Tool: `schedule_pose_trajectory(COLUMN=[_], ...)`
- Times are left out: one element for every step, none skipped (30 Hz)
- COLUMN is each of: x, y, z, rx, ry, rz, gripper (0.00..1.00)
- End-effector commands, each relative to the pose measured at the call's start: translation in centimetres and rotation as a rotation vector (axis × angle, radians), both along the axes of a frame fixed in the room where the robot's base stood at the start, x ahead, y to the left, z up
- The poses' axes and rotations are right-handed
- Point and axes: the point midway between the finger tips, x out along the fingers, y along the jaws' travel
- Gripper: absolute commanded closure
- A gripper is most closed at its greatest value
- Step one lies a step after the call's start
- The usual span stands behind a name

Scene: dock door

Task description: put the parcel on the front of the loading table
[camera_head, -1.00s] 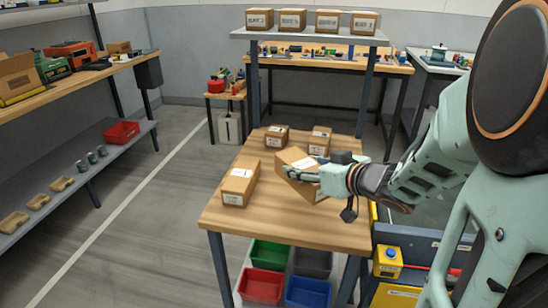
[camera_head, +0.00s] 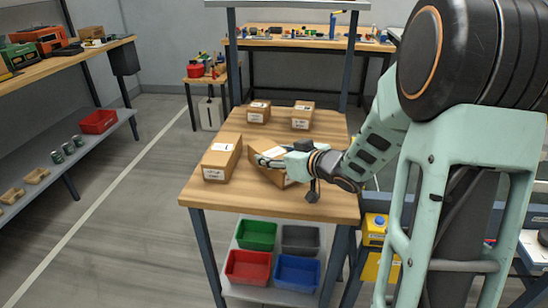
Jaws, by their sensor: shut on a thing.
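The wooden loading table (camera_head: 240,194) stands in the middle of the view. My gripper (camera_head: 268,160) is over its right front part and is shut on a cardboard parcel (camera_head: 259,172) with a white label. The gripper covers part of this parcel. The parcel is tilted in the picture, and I cannot tell whether it touches the tabletop. Another parcel (camera_head: 222,158) sits on the table just to its left. Two smaller parcels stand at the back of the table, one on the left (camera_head: 258,112) and one on the right (camera_head: 303,115).
Under the table are a green bin (camera_head: 256,233), a red bin (camera_head: 248,267), a grey bin (camera_head: 300,239) and a blue bin (camera_head: 297,272). A yellow box (camera_head: 375,228) is at the right. The table's front strip is clear. Shelves (camera_head: 85,148) line the left.

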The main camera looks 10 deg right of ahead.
Motion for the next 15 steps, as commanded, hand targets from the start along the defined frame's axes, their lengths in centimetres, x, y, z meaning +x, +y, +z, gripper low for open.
schedule_pose_trajectory(x=[0.04, 0.04, 0.03, 0.03, 0.02, -0.01, -0.01, -0.01, -0.01, -0.02, -0.01, -0.02, -0.02, -0.02, -0.02], y=[0.01, 0.01, 0.00, 0.01, 0.01, 0.00, -0.01, 0.00, -0.01, 0.00, -0.01, 0.00, 0.00, 0.00, 0.00], z=[0.16, 0.11, 0.01, -0.11, -0.23, -0.36, -0.29, -0.28, -0.27, -0.27, -0.27, -0.27, -0.27, -0.27, -0.27], rx=[0.000, 0.000, 0.001, 0.001, 0.000, 0.000, 0.000, 0.000, 0.000, 0.000, 0.000, 0.000, 0.000, 0.000, 0.000], ry=[-0.002, -0.002, -0.002, -0.002, -0.001, 0.001, 0.000, 0.000, 0.000, 0.000, 0.000, 0.000, 0.000, 0.000, 0.000], rz=[0.000, 0.000, 0.000, 0.000, 0.000, 0.000, 0.000, 0.000, 0.000, 0.000, 0.000, 0.000, 0.000, 0.000, 0.000], gripper=[0.84, 0.84, 0.84, 0.84, 0.84, 0.49, 0.46, 0.42, 0.38, 0.34, 0.32, 0.32, 0.32, 0.32, 0.32])
